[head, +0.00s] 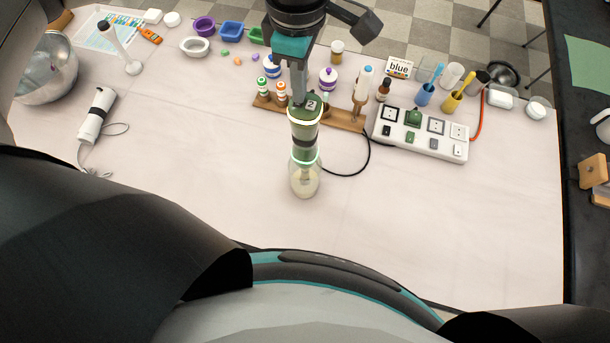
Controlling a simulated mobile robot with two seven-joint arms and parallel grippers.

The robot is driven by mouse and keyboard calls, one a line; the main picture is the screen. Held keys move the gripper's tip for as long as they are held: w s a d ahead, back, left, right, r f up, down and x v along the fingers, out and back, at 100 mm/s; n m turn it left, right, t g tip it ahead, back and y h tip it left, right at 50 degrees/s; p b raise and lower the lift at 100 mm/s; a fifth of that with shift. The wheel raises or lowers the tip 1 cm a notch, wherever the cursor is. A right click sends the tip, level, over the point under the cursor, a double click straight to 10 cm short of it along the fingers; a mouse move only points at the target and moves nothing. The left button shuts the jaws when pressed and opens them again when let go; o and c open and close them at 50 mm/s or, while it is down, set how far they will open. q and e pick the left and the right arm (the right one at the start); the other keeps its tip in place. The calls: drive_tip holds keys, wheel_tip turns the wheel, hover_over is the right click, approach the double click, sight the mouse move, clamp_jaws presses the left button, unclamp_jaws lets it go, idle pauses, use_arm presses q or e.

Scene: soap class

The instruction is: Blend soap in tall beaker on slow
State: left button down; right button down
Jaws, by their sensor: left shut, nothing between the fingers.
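A green and white stick blender (305,130) with a dark band stands upright, its lower end inside the clear tall beaker (304,184). Pale soap shows in the lower part of the beaker. A small dark label reading 2 is at the top of the blender. My left gripper (299,99) points down from the top of the picture, shut and empty, with its fingertips at the blender's top. I cannot tell if they touch it. A black cord runs from behind the blender to the right. My right gripper is not in view.
A power strip (460,150) with switches and a green plug is to the right. A wooden rack (345,122) with small bottles stands behind the blender. Another white stick blender (94,117) lies at left near a steel bowl (45,70). The table (440,230) in front is clear.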

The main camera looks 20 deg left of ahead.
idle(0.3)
use_arm(q)
wheel_tip(320, 180, up, 7)
drive_tip(key=p, duration=0.3)
idle(0.6)
idle(0.4)
